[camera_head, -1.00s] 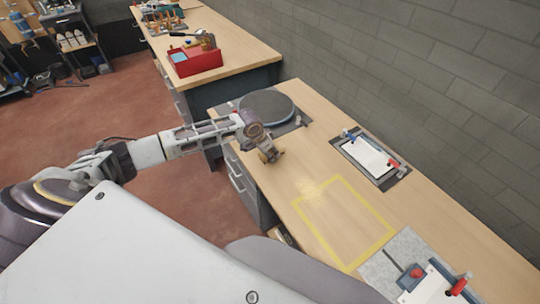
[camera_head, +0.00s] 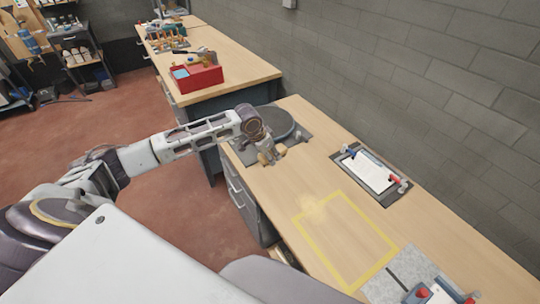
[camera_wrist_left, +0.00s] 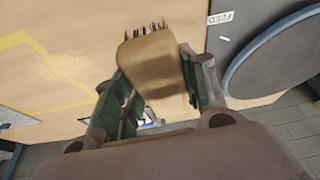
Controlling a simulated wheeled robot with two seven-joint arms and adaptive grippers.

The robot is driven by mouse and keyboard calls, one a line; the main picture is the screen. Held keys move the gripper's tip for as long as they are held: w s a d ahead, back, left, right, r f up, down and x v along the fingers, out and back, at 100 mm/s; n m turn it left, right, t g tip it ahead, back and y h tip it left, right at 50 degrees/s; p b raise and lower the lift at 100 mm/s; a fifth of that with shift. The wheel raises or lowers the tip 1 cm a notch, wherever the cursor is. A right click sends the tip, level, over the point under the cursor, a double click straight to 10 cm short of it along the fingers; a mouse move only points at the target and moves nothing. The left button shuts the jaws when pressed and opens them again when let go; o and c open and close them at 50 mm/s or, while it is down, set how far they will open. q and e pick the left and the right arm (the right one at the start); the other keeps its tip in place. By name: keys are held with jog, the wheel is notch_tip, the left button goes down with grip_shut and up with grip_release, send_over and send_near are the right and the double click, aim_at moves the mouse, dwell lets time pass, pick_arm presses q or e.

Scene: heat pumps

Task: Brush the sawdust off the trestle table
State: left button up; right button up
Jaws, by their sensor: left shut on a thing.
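The wooden table (camera_head: 300,160) runs along the wall, with a yellow outlined rectangle (camera_head: 365,223) on its top. A faint pale patch of what looks like sawdust (camera_head: 315,208) lies at the far left corner of the outline; it also shows in the left wrist view (camera_wrist_left: 65,65). My left gripper (camera_head: 270,152) is over the table, between the outline and a dark round disc. In the left wrist view its fingers (camera_wrist_left: 160,100) are shut on a wooden brush (camera_wrist_left: 152,65) with dark bristles. I cannot tell whether the bristles touch the table. My right gripper is not in view.
The dark disc (camera_head: 265,121) sits on a grey plate at the table's far end. A clipboard-like board (camera_head: 368,172) lies near the wall. A grey mat (camera_head: 385,287) with red-knobbed fixtures is at the near end. A red box (camera_head: 198,78) stands on another bench.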

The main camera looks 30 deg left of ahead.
pick_arm(q)
jog(key=o, duration=0.5)
jog(key=shift+c, duration=0.2)
jog(key=c, duration=0.3)
jog(key=shift+r, duration=0.1)
